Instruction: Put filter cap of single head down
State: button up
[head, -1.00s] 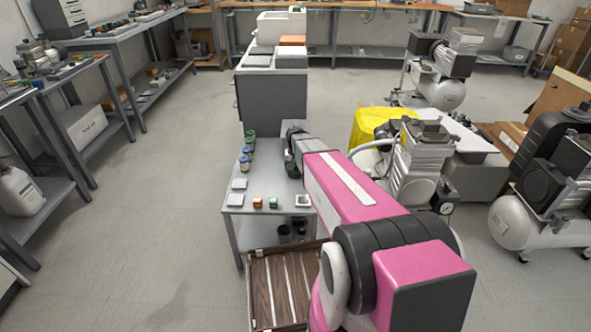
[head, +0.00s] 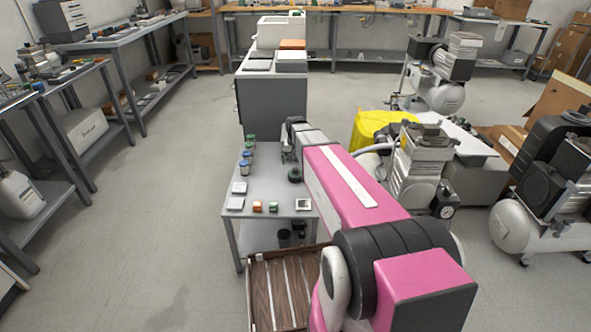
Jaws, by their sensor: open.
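A small dark round piece (head: 295,174), which looks like the filter cap, sits on the small grey table (head: 270,182) just left of my pink arm. My gripper (head: 287,154) is above the table's far right part, beside and behind the dark piece. It appears apart from the piece. The fingers are small and partly hidden by my own arm, but they are open. The single-head compressor (head: 418,165) stands right of my arm, with a grey finned head and a hose.
Several small jars (head: 247,152) line the table's left edge. Light square trays (head: 238,187) and small orange and green blocks (head: 257,207) lie near its front. A dark grey cabinet (head: 270,105) stands behind. Open floor lies to the left.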

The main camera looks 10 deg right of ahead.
aim_at(296, 169)
notch_tip(296, 169, up, 5)
jog(key=s+f+n, duration=0.1)
jog(key=s, duration=1)
jog(key=s+f+n, duration=0.1)
jog(key=s+f, duration=0.1)
jog(key=s, duration=0.9)
jog(key=shift+s+f, duration=0.15)
jog(key=shift+f, duration=0.1)
